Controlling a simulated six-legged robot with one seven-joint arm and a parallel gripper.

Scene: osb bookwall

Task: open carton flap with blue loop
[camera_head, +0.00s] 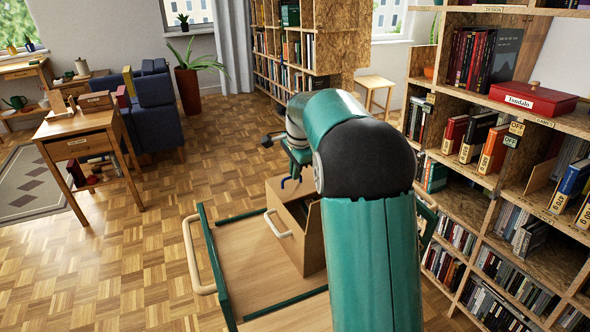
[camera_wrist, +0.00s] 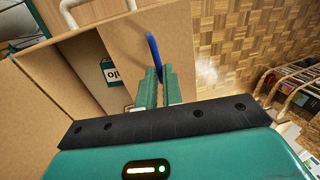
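The brown carton (camera_head: 292,242) stands on a wooden cart top, partly hidden by my arm in the head view. A flap (camera_wrist: 185,40) with the blue loop (camera_wrist: 152,48) shows in the wrist view; the loop also shows as a small blue strip (camera_head: 284,182) in the head view. My gripper (camera_wrist: 160,88) is at the flap, its two teal fingers close together with the lower end of the loop between them. Left of the flap the carton's inside shows, with a teal-and-white label (camera_wrist: 112,72). The fingertips are hard to see in the head view.
The cart (camera_head: 245,262) has green edges and a cream handle (camera_head: 195,255). A tall bookcase (camera_head: 500,195) stands close on the right. A side table (camera_head: 80,140) and dark blue armchair (camera_head: 155,112) are at left. Parquet floor between them is clear.

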